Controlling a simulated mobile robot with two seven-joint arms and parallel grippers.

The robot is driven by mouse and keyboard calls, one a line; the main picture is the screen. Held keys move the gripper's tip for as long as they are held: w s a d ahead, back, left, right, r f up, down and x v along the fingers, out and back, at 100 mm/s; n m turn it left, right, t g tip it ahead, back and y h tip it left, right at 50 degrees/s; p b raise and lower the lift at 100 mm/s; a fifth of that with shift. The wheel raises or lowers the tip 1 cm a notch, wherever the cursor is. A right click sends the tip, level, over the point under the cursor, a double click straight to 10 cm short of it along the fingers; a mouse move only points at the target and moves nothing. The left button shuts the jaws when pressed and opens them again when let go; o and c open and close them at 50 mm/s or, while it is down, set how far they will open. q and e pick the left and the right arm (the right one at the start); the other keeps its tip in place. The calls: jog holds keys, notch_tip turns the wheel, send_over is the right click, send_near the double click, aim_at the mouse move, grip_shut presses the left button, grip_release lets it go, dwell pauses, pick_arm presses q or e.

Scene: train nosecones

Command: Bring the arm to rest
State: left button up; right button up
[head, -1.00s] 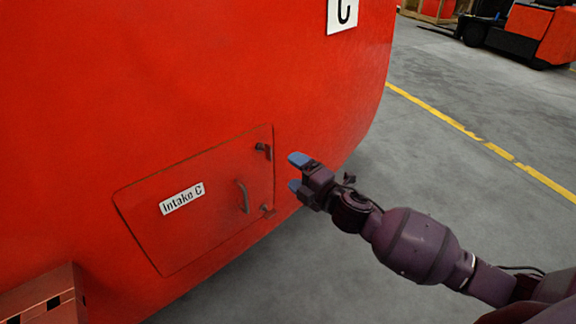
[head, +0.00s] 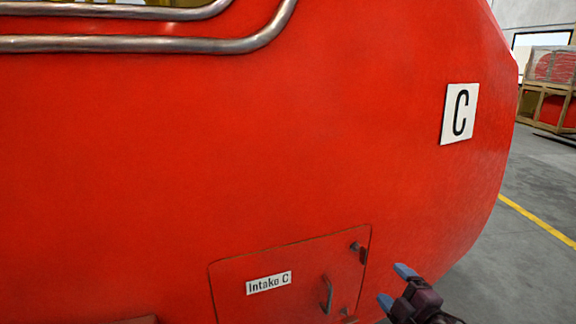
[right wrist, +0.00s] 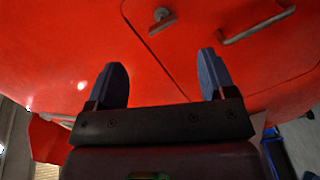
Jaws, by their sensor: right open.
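My right gripper (head: 394,286) is at the lower right of the head view, just right of the intake hatch. Its blue-tipped fingers are apart with nothing between them. In the right wrist view the open fingers (right wrist: 163,82) point at the red surface, with a gap between them. The hatch (head: 305,292), labelled "Intake C", looks closed in the red nosecone (head: 240,150). Its handle (head: 327,295) and a dark latch (head: 358,248) are left of the gripper, apart from it. My left gripper is not in view.
Grey floor with a yellow line (head: 540,221) lies open to the right. A wooden crate (head: 550,105) stands at the far right.

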jog(key=s+d+f+m+g+h, duration=0.1)
jog(key=s+f+m+g+h, duration=0.2)
jog(key=s+f+m, duration=0.5)
jog(key=s+d+f+m+g+h, duration=0.2)
jog(key=s+f+m, duration=0.6)
jog(key=s+f, duration=0.6)
jog(key=s, duration=0.5)
jog(key=shift+s+d+f+g+h, duration=0.25)
jog(key=shift+s+f+g+h, duration=0.1)
jog(key=shift+g+h, duration=0.05)
jog(key=shift+w, duration=0.15)
